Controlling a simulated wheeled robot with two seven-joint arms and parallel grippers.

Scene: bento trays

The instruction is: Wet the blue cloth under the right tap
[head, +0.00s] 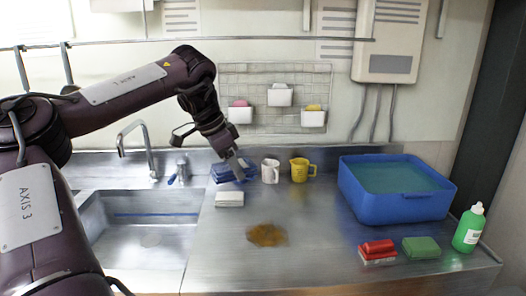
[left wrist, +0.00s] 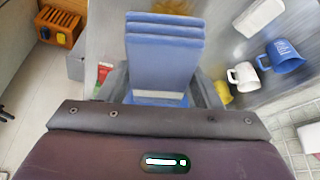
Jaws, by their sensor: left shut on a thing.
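A tall bent tap (head: 148,150) stands behind the sink. A short tap with a blue lever (head: 180,169) stands to its right, left of the cloth. No water is seen running. My right gripper is not in view.
A white block (head: 229,200) lies in front. A brown stain (head: 266,236), blue basin (head: 395,208), red sponge (head: 377,247), green sponge (head: 421,247) and green bottle (head: 468,230) are farther right.

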